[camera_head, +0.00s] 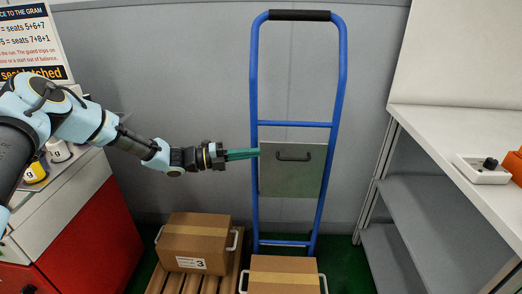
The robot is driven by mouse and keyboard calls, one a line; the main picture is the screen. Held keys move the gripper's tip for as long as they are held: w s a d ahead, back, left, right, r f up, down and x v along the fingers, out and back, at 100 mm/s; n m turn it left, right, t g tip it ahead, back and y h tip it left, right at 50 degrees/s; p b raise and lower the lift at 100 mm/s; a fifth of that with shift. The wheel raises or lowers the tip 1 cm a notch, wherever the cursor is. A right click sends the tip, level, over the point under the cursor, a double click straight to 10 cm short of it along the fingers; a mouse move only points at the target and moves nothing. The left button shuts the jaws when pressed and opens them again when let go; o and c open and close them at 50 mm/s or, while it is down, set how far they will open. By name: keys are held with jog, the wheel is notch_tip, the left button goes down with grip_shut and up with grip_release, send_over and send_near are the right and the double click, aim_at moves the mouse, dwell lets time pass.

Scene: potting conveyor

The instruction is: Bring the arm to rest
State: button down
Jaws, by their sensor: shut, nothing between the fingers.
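My arm reaches in from the left in the head view, roughly level. My gripper (242,154) is shut and empty, with its green fingers together pointing right. Its tips appear just at the left edge of a grey-green panel with a dark handle (293,178); I cannot tell whether they touch it. The panel shows in front of the blue hand truck's frame (254,90).
Another box (283,275) is at the bottom centre. A red-fronted cabinet (88,238) stands left, a white worktop (460,140) with grey shelves right.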

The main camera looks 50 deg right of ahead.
jog(key=v, duration=0.6)
jog(key=shift+a+b, duration=0.3)
jog(key=shift+b, duration=0.1)
jog(key=shift+r, duration=0.1)
jog(key=w+a+r+m+t+y+p, duration=0.25)
jog(key=a+m+y, duration=0.4)
jog(key=a, duration=0.65)
jog(key=w+a+r+m+t+y+p, duration=0.1)
jog(key=w+a+m+t+y, duration=0.2)
jog(key=a+m, duration=0.8)
jog(key=a+r+m+t+y+p, duration=0.1)
jog(key=a+r+m+t, duration=0.1)
jog(key=a, duration=0.7)
jog(key=s+a+r+m+t+y+p, duration=0.1)
jog(key=a+r+m, duration=0.4)
jog(key=a, duration=0.5)
jog(key=s+a+r+m+t+y+p, duration=0.1)
jog(key=a+r+m+t+y, duration=0.1)
jog(key=a, duration=0.7)
jog(key=r+m+t, duration=0.1)
jog(key=t, duration=0.1)
jog(key=shift+a+r+t, duration=0.25)
jog(key=shift+a+t, duration=0.1)
jog(key=shift+a, duration=0.05)
jog(key=shift+m, duration=0.25)
